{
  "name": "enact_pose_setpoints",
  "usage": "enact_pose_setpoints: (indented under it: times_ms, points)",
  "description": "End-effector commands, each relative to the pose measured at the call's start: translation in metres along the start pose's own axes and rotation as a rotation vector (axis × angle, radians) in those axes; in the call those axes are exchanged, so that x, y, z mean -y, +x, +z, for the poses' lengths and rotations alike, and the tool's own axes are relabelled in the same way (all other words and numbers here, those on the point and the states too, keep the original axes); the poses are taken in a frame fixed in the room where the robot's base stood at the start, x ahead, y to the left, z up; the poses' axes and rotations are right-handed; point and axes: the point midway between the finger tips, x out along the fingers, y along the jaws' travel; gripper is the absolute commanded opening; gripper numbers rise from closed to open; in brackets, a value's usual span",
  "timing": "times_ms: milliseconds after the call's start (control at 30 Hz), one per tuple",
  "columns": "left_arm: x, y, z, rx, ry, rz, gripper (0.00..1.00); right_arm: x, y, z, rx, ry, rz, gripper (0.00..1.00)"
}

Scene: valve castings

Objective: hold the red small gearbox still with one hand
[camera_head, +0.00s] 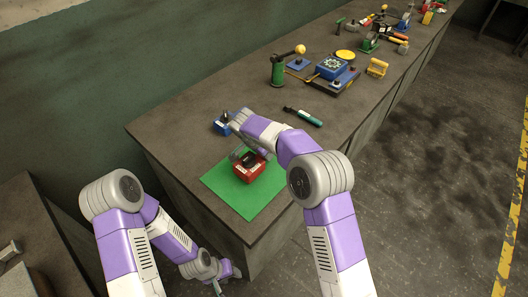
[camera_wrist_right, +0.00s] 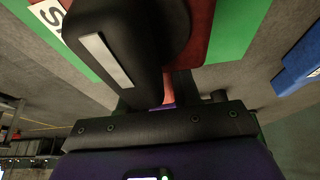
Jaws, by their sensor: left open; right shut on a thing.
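The red small gearbox (camera_head: 249,172) sits on the green mat (camera_head: 232,197), with dark parts on its top. In the right wrist view its red body (camera_wrist_right: 203,35) shows at the top, close behind a large black part with a pale stripe. My right gripper (camera_wrist_right: 167,92) is shut on the gearbox; the exact contact is mostly hidden. In the head view my right wrist and forearm hang above the gearbox and cover its far side. My left gripper (camera_head: 217,287) is open and empty, low by the bench's near end, apart from the gearbox.
A small blue device (camera_head: 222,124) stands just behind the mat. A green-handled tool (camera_head: 304,117) lies to the right. Farther back are a green cylinder with a yellow ball (camera_head: 279,70), a blue gearbox (camera_head: 331,67) and a yellow block (camera_head: 377,67). Bare bench lies left of the mat.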

Motion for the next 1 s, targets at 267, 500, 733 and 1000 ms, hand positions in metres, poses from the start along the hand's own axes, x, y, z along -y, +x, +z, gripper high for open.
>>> enact_pose_setpoints:
  times_ms: [267, 500, 733, 1000]
  points:
    - [0.003, 0.006, 0.0, 0.0, 0.0, 0.0, 0.45, 0.001, 0.006, 0.002, -0.002, 0.001, -0.004, 0.0]
    - [0.004, 0.011, -0.001, 0.0, 0.0, 0.0, 0.45, 0.001, 0.012, 0.005, -0.002, 0.001, -0.004, 0.0]
    - [0.006, 0.016, -0.001, 0.0, 0.0, 0.0, 0.45, 0.001, 0.017, 0.007, -0.002, 0.001, -0.004, 0.0]
    - [0.005, 0.015, -0.001, 0.0, 0.0, 0.0, 0.45, 0.0, 0.018, 0.007, 0.0, 0.0, 0.0, 0.62]
